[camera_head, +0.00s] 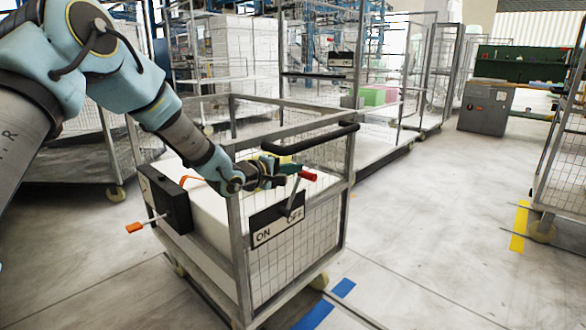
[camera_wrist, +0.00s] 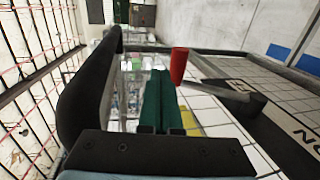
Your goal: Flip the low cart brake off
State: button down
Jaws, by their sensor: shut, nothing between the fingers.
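The low cart (camera_head: 240,262) is a grey wire-mesh frame. Its front bears a black plate (camera_head: 278,222) marked ON at left and OFF at right. A grey brake lever (camera_head: 293,205) with a red grip (camera_head: 307,176) stands up in front of the plate, near the OFF end. My gripper (camera_head: 290,168) is shut and empty, its green fingers just left of the red grip. In the wrist view the shut fingers (camera_wrist: 160,98) point up the picture, beside the red grip (camera_wrist: 179,65). I cannot tell whether they touch it. The plate is partly cut off there (camera_wrist: 262,118).
A black push bar (camera_head: 315,138) crosses the cart top close to my gripper; it also shows in the wrist view (camera_wrist: 88,90).

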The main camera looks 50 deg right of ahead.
dwell(0.3)
jog(key=v, duration=1)
jog(key=shift+a, duration=0.35)
jog(key=shift+w+a, duration=0.1)
